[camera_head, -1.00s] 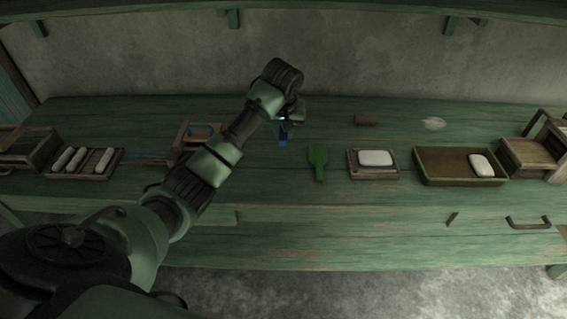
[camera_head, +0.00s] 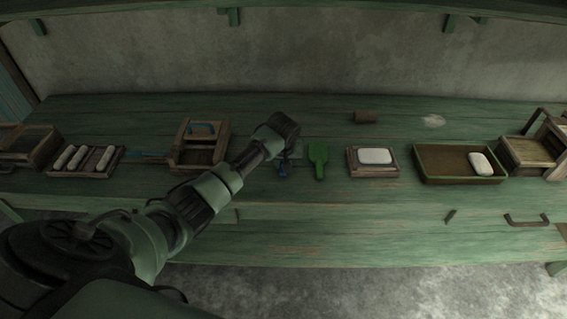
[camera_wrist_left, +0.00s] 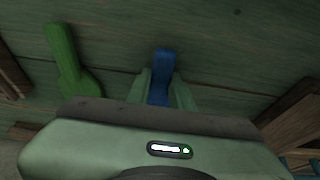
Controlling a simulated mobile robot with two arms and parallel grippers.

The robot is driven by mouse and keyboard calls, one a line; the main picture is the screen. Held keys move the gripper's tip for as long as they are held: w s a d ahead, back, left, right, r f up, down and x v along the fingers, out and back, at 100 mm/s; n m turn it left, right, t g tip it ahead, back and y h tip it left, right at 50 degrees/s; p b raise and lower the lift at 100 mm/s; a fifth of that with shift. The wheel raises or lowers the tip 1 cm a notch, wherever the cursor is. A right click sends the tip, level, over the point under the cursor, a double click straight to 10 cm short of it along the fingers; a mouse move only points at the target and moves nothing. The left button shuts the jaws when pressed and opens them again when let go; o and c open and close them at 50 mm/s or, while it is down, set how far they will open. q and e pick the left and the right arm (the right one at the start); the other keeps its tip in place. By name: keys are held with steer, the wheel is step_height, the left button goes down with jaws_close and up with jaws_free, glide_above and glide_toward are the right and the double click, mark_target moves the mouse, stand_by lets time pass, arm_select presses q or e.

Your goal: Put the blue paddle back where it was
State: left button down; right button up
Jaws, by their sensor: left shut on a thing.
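The blue paddle (camera_wrist_left: 163,62) is between the two fingers of my left gripper (camera_wrist_left: 160,88), which is shut on it. In the head view only a small blue part of the paddle (camera_head: 283,172) shows below my left gripper (camera_head: 285,160); my arm hides the rest. The paddle is just left of the green paddle (camera_head: 318,160), which lies on the green bench. The green paddle also shows at the left of the left wrist view (camera_wrist_left: 66,55). I cannot tell whether the blue paddle touches the bench. My right gripper is not in view.
A wooden box with a blue handle (camera_head: 200,146) stands left of my gripper. A soap tray (camera_head: 373,161) and a larger green-rimmed tray (camera_head: 440,163) stand to the right. A rack of white rolls (camera_head: 105,170) is at the left. Bare bench lies in front.

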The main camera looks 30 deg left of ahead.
arm_select(q)
steer(key=shift+s+d+f, duration=0.15)
steer(key=shift+s+f, duration=0.1)
steer(key=shift+f, duration=0.3)
steer(key=c, duration=1.4)
jaws_free()
steer(key=shift+f, duration=0.1)
steer(key=shift+c, duration=0.2)
steer(key=shift+o, duration=0.9)
steer(key=shift+d+f, duration=0.1)
steer(key=shift+s, duration=0.1)
steer(key=shift+a+r, duration=0.2)
steer(key=shift+r, duration=0.2)
steer(key=v, duration=1.2)
steer(key=shift+w+r, duration=0.35)
steer(key=shift+r, duration=0.05)
